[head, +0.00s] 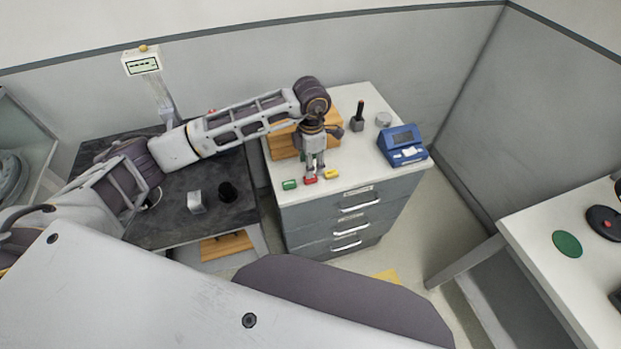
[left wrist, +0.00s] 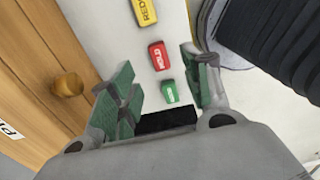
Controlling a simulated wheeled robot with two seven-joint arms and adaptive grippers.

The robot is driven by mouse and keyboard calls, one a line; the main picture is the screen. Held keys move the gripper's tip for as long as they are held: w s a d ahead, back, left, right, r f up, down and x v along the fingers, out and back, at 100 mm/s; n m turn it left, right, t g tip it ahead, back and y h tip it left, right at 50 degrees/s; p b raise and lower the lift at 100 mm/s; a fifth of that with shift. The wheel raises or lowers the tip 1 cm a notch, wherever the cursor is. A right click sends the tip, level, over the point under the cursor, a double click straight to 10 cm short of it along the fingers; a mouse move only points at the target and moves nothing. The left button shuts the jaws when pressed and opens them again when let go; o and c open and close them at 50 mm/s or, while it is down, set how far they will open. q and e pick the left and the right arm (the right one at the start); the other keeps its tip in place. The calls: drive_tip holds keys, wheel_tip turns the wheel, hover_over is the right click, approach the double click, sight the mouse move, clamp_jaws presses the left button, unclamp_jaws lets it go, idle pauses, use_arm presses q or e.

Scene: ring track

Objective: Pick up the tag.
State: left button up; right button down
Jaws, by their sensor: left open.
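Three small tags lie in a row on the white top of a grey drawer cabinet: a green tag (head: 289,184), a red tag (head: 310,180) and a yellow tag (head: 332,174). In the left wrist view the red tag (left wrist: 158,56) and yellow tag (left wrist: 144,12) lie beyond the fingertips, and the green tag (left wrist: 170,92) shows between the fingers. My left gripper (head: 315,170) points down just over the row, close to the red tag; in the left wrist view the gripper (left wrist: 155,75) is open and empty. Contact with the top cannot be told. My right gripper is not in view.
A wooden box (head: 284,146) with a knob (left wrist: 67,85) stands beside the gripper. A dark-handled stamp (head: 358,116), a grey round piece (head: 383,119) and a blue device (head: 403,146) stand to the right. A dark table (head: 175,215) is at left, a white table (head: 560,215) at right.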

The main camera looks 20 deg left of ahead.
sight(311, 180)
use_arm(q)
drive_tip(key=shift+f, duration=0.75)
drive_tip(key=shift+w+f+p, duration=0.1)
drive_tip(key=shift+f+p, duration=0.65)
drive_tip(key=shift+f, duration=1.85)
drive_tip(key=c, duration=0.9)
